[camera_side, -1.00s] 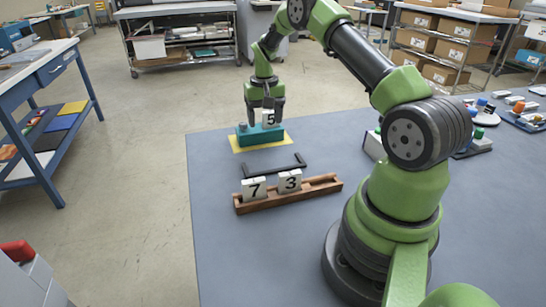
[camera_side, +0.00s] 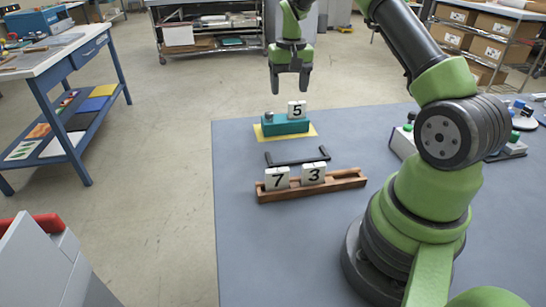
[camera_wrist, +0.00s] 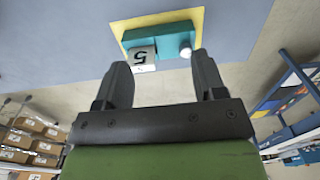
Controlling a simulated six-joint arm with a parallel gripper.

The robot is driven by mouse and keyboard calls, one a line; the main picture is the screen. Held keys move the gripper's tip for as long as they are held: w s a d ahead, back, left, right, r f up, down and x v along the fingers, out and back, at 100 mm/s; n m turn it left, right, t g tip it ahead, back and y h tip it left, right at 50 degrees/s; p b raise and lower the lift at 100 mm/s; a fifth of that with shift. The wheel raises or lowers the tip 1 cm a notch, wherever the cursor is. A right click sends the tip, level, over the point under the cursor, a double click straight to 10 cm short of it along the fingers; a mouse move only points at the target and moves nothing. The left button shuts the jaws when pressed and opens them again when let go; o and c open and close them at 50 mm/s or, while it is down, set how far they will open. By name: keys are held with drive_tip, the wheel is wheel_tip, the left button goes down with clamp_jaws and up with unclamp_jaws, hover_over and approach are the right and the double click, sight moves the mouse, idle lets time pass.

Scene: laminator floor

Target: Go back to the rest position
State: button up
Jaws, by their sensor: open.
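My gripper (camera_side: 290,88) is open and empty, in the air above the far end of the table in the side view. Below it, a white tile marked 5 (camera_side: 297,110) stands upright at a teal block (camera_side: 283,127) that lies on a yellow mat (camera_side: 265,136). In the wrist view my gripper (camera_wrist: 160,70) shows two parted fingers, with the 5 tile (camera_wrist: 142,57) and teal block (camera_wrist: 168,34) beyond them. Tiles marked 7 (camera_side: 277,180) and 3 (camera_side: 313,174) stand in a wooden rack (camera_side: 345,182).
A device with knobs (camera_side: 405,142) stands at the table's right. The grey-blue table (camera_side: 245,235) is clear at its front left. A blue workbench (camera_side: 75,65) stands off to the left.

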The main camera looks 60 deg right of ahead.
drive_tip(key=s+a+r+n+t, duration=0.2)
drive_tip(key=s+a+r+t, duration=0.15)
drive_tip(key=a+r, duration=1)
drive_tip(key=s+a+r+n+t+y, duration=0.1)
drive_tip(key=s+a, duration=0.4)
drive_tip(key=s, duration=0.3)
drive_tip(key=s+a+r+n+t+y, duration=0.1)
drive_tip(key=s+a+t, duration=0.1)
drive_tip(key=s+a, duration=0.4)
drive_tip(key=shift+s+r+n, duration=0.35)
drive_tip(key=shift+s+n, duration=0.05)
drive_tip(key=shift+s, duration=0.95)
drive_tip(key=shift+t, duration=0.25)
